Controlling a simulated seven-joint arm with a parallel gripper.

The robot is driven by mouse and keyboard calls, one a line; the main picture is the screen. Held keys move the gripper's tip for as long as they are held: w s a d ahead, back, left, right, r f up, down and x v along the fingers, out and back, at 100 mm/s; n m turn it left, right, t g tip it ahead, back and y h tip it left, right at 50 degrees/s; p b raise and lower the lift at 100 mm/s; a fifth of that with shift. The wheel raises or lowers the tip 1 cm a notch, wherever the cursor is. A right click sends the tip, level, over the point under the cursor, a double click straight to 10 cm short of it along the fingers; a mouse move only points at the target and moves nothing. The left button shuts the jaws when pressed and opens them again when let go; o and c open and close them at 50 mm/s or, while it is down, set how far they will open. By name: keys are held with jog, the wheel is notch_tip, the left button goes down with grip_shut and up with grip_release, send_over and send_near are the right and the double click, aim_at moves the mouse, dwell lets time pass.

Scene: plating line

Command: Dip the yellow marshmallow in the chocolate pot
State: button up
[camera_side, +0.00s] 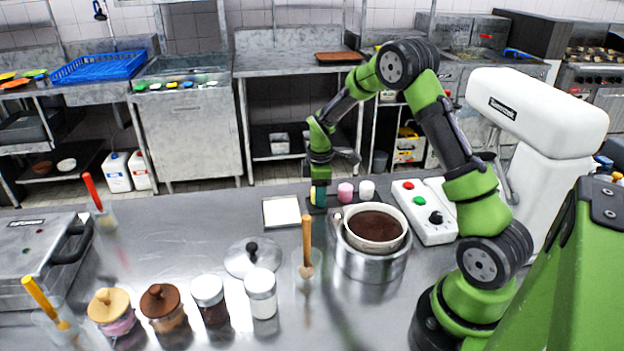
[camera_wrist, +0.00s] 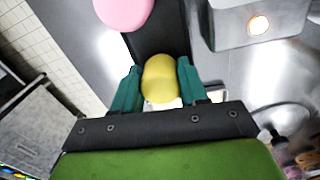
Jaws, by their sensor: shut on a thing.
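The yellow marshmallow (camera_wrist: 158,84) sits between the two teal fingers of my gripper (camera_wrist: 157,76) in the wrist view, and the fingers are shut on its sides. In the side view my gripper (camera_side: 318,197) points down low over the counter, and a finger hides most of the yellow marshmallow (camera_side: 313,195). I cannot tell whether the marshmallow still touches the surface below. The chocolate pot (camera_side: 405,238), with dark chocolate (camera_side: 375,226) in it, stands to the right of and nearer than my gripper.
A pink marshmallow (camera_side: 345,192) and a white one (camera_side: 367,189) stand right of my gripper. A white square tray (camera_side: 282,212) lies to its left. A clear holder with a wooden-handled tool (camera_side: 307,240) stands left of the pot; a control box (camera_side: 425,215) is on its right.

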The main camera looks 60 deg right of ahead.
jog(key=s+a+r, duration=0.2)
jog(key=s+r, duration=0.1)
jog(key=r, duration=1.3)
jog(key=s+a+f, duration=0.1)
jog(key=s+a, duration=0.2)
jog(key=s, duration=0.6)
jog(key=s+a+f, duration=0.1)
jog(key=s+a, duration=0.3)
jog(key=s, duration=0.5)
jog(key=shift+m, duration=0.3)
jog(key=shift+w+f, duration=0.2)
jog(key=shift+f, duration=3.6)
jog(key=shift+d+r, duration=0.1)
jog(key=shift+r, duration=2.15)
